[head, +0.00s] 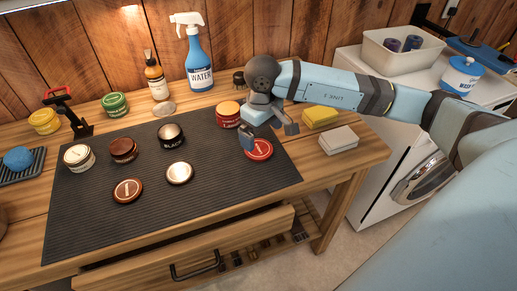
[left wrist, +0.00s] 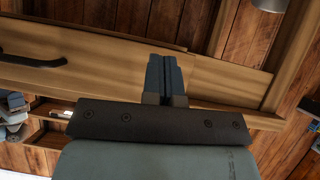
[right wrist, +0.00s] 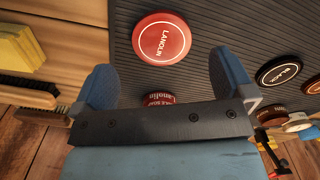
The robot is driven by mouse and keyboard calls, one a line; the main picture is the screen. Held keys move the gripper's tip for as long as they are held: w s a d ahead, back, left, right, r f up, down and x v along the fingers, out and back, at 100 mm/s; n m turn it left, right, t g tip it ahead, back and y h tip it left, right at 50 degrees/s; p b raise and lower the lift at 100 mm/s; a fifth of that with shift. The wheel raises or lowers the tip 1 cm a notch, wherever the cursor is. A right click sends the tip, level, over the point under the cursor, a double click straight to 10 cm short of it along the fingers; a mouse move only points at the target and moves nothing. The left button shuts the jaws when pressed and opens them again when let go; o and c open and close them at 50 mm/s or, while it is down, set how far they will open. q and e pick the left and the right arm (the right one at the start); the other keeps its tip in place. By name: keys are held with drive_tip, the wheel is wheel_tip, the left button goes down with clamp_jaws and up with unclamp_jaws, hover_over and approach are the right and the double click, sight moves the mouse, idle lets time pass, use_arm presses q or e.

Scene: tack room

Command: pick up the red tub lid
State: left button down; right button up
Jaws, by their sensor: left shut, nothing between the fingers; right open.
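The red tub lid (head: 259,150), a flat round disc, lies on the dark ribbed mat (head: 225,185) near its right edge. A red tub (head: 228,114) with yellowish contents stands just behind. My left gripper (left wrist: 165,75) is shut and empty near the drawer front, outside the head view.
Several tubs and lids stand on the mat to the left, including a brown lid (head: 127,190) and a pale lid (head: 180,173). A yellow sponge (head: 320,116) and a white block (head: 338,139) lie right of the mat. A blue spray bottle (head: 199,65) stands behind. The drawer (head: 190,250) juts out in front.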

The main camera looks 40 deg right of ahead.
sight(260, 149)
drive_tip(key=f, duration=0.5)
drive_tip(key=shift+w+f, duration=0.35)
drive_tip(key=shift+f, duration=0.05)
drive_tip(key=c, duration=0.8)
